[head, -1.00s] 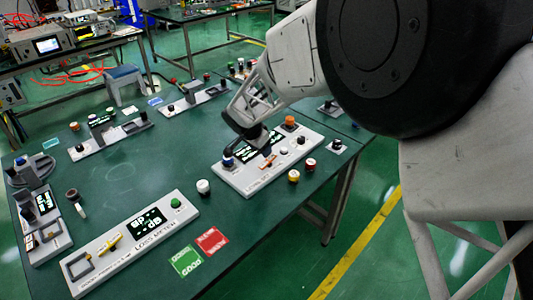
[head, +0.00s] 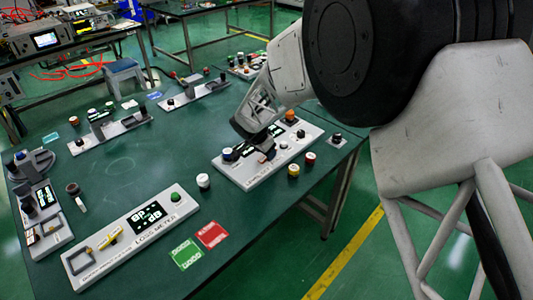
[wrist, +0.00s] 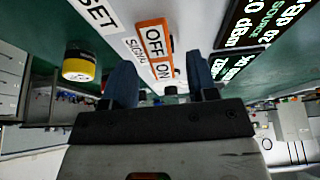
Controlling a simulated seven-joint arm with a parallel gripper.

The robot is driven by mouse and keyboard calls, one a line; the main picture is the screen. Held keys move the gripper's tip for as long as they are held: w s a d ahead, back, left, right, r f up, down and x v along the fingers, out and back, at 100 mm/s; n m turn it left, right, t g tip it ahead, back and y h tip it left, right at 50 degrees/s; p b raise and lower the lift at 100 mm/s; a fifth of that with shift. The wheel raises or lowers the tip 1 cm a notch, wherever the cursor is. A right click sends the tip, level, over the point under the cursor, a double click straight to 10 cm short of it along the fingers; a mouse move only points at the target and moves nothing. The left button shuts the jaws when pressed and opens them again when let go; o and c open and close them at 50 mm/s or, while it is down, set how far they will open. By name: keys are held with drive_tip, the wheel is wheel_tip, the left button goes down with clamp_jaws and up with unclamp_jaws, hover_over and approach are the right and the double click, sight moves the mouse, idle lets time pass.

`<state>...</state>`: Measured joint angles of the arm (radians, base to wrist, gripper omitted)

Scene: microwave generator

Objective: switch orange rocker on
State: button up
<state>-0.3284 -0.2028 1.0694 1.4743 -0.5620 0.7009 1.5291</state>
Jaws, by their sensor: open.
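The orange rocker (wrist: 153,52) shows in the wrist view as an orange frame with an OFF label at the top and an ON label nearer my gripper. I cannot tell which way it is tipped. My gripper (wrist: 163,82) is open and empty, one dark finger on each side below the ON end. In the head view my gripper (head: 264,146) is low over the light grey panel (head: 240,179) that carries the rocker. The gripper largely hides the rocker there. I cannot tell whether the fingers touch the panel.
The panel has a display (wrist: 262,22), an orange knob (head: 290,115) and several other knobs close by. A yellow and black knob (wrist: 79,64) stands beside it on the green table. A loss meter panel (head: 135,235) and red (head: 211,235) and green cards lie nearer the front.

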drive_tip(key=shift+x, duration=0.85)
drive_tip(key=shift+c, duration=0.4)
drive_tip(key=c, duration=0.8)
drive_tip(key=shift+c, duration=0.2)
drive_tip(key=shift+w+d+g+y, duration=0.1)
drive_tip(key=shift+d+g+y, duration=0.05)
drive_tip(key=shift+g+y, duration=0.4)
drive_tip(key=shift+w+d+g+y, duration=0.1)
drive_tip(key=shift+d+g+y, duration=0.05)
drive_tip(key=shift+g+y, duration=0.55)
drive_tip(key=shift+w+d+g+y, duration=0.1)
drive_tip(key=shift+g+y, duration=0.55)
